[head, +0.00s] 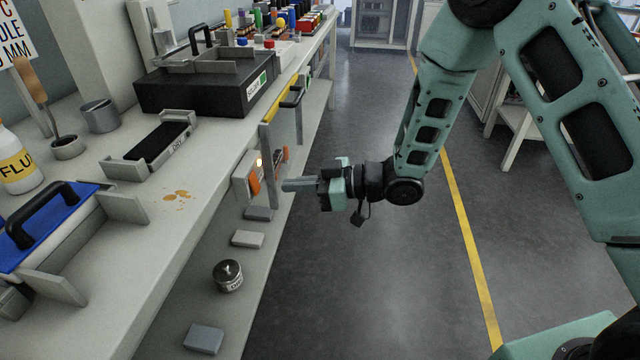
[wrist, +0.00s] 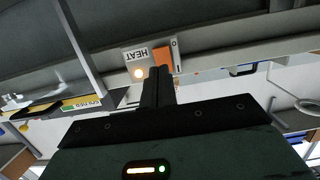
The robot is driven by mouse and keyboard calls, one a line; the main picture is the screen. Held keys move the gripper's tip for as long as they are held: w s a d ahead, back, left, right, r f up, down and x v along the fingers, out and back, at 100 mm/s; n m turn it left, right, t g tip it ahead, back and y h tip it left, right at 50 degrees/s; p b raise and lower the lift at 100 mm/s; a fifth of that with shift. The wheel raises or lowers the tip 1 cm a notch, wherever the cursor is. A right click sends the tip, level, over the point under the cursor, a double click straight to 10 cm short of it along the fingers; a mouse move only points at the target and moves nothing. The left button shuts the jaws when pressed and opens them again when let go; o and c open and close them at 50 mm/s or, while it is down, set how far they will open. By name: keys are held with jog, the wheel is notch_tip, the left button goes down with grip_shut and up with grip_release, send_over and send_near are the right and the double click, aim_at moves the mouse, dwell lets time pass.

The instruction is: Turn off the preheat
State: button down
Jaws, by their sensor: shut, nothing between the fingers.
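The preheat control is a light grey box (head: 243,178) under the bench's front edge, with an orange rocker or lever (head: 254,181) and a glowing round lamp (head: 259,162). In the wrist view a plate labelled HEAT (wrist: 140,56) shows the lit lamp (wrist: 139,73) beside the orange switch (wrist: 162,57), with a "0" mark near it. My gripper (head: 285,185) is shut and empty, pointing left at the box. In the wrist view my gripper's fingers (wrist: 158,85) are together just below the orange switch and overlap its lower part; whether they touch cannot be told.
A grey upright post (head: 271,165) stands between the box and my gripper's tip. The bench (head: 190,225) carries a black case (head: 205,85), a blue-lidded box (head: 45,225) and a flux bottle (head: 17,160). A lower shelf holds a small jar (head: 228,277).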

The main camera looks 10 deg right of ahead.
aim_at(258, 187)
jog(key=shift+x, duration=2.65)
jog(key=shift+a+f+b, duration=0.1)
jog(key=shift+f+b, duration=0.2)
jog(key=shift+b, duration=0.35)
jog(key=shift+a+r+y, duration=0.15)
jog(key=shift+r+y, duration=0.1)
jog(key=shift+y, duration=0.15)
